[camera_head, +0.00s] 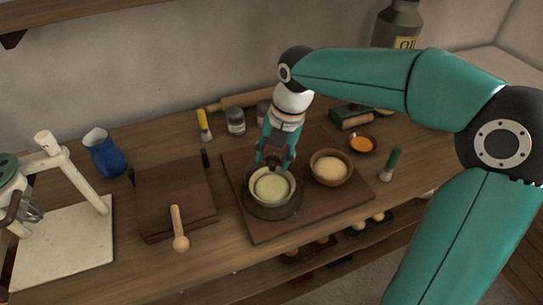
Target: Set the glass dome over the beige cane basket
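The beige cane basket (271,184) appears as a pale round shape in a dark, see-through ring on the wooden board. The glass dome (292,207) seems to be this clear, darkish round form around the basket. Its edge is faint, and I cannot tell whether it rests fully on the board. My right gripper (275,165) points down right above it. Its two fingers are spread on either side of a small dark knob at the top. I cannot see whether they touch the knob. My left gripper is not in view.
A wooden bowl of pale grains (331,169) stands close right of the dome. A small bowl of orange powder (362,145) and a green-handled brush (390,164) lie farther right. Jars (236,121) stand behind.

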